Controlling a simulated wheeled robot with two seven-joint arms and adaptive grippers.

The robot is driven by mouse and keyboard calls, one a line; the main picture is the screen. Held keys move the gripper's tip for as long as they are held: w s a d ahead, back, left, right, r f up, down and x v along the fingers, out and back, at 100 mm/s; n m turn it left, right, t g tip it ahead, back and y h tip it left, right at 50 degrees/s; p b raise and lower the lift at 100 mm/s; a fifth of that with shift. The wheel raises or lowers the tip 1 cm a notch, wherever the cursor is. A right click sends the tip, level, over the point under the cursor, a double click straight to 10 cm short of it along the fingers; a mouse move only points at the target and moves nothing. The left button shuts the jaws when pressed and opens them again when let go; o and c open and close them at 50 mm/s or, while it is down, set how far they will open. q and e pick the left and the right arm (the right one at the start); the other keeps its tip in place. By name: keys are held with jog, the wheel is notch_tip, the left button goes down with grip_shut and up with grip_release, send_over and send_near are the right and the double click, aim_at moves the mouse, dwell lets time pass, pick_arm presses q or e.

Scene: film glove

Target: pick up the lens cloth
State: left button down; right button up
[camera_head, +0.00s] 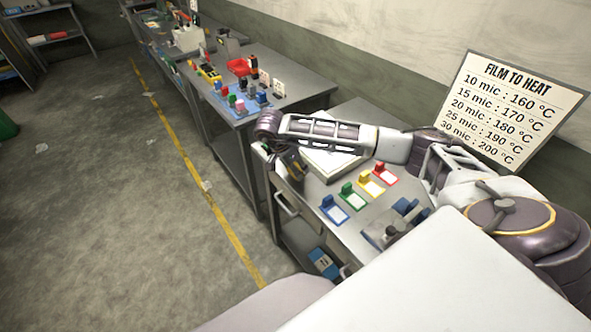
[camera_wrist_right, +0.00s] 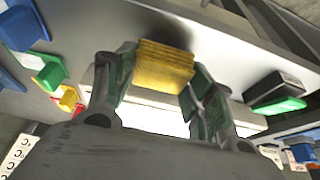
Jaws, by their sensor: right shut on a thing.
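The lens cloth (camera_wrist_right: 164,67), a yellow folded block with ribbed layers, sits between the two green-padded fingers of my right gripper (camera_wrist_right: 160,85) in the right wrist view. The fingers touch it on both sides, so the gripper is shut on it. In the head view my right gripper (camera_head: 293,164) hangs at the left edge of the near steel table (camera_head: 313,190), beside a white panel. The cloth is too small and hidden there to make out clearly. My left gripper is not in view.
Blue (camera_head: 335,209), green (camera_head: 354,196), yellow (camera_head: 371,182) and red (camera_head: 385,172) trays with blocks stand on the near table. A farther table (camera_head: 300,85) holds coloured items. The floor to the left is mostly clear.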

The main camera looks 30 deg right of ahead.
jog(key=shift+r+b, duration=0.65)
jog(key=shift+r, duration=3.7)
jog(key=shift+o, duration=1.3)
jog(key=c, duration=0.3)
jog(key=shift+c, duration=0.2)
jog(key=shift+w, duration=0.15)
